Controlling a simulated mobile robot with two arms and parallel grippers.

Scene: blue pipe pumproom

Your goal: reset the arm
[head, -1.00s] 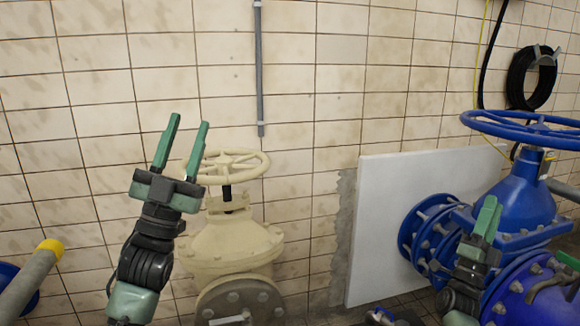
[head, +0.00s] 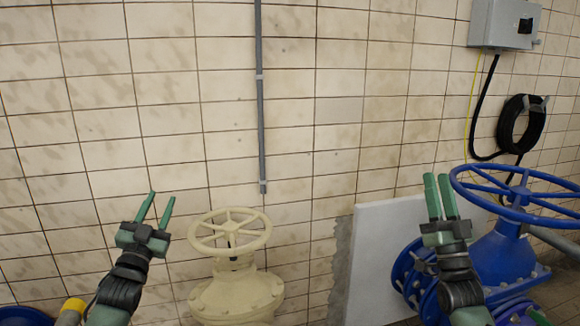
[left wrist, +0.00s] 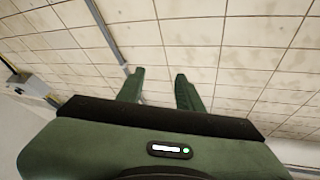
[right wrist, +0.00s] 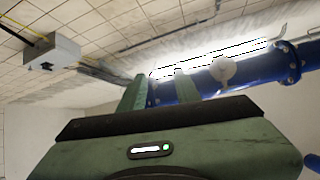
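My left gripper (head: 162,197) points upward in front of the tiled wall, left of the cream valve handwheel (head: 230,232). Its two green fingers are apart with nothing between them; they also show in the left wrist view (left wrist: 158,72). My right gripper (head: 437,176) points upward in front of the white panel and the blue valve, left of the blue handwheel (head: 520,195). Its fingers are apart and empty, with a clear gap in the right wrist view (right wrist: 162,77). The lower parts of both arms are cut off by the picture's bottom edge.
The cream valve body (head: 235,297) stands between my arms. The blue valve (head: 510,258) is at the right, beside the white panel (head: 385,240). A grey conduit (head: 261,110), a coiled black hose (head: 522,125) and a grey box (head: 505,24) are on the wall.

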